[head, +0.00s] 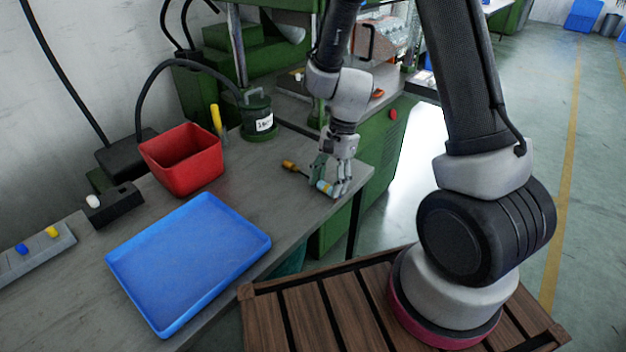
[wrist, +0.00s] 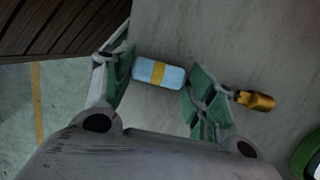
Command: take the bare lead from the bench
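My gripper (head: 332,183) is low over the front right corner of the bench (head: 258,205), its fingers pointing down. In the wrist view my gripper (wrist: 157,88) has its green fingers spread wide. A short light blue piece with a yellow band (wrist: 158,74) lies between them; it also shows in the head view (head: 325,187). A brass-coloured end with a dark neck (wrist: 257,101) lies just outside the right finger; it also shows in the head view (head: 289,165). The finger hides the stretch between, so I cannot tell whether these are one lead or two things. Contact is unclear.
A blue tray (head: 190,260) and a red bin (head: 181,160) stand on the bench to the left. A green machine (head: 385,130) rises beyond the bench's right end.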

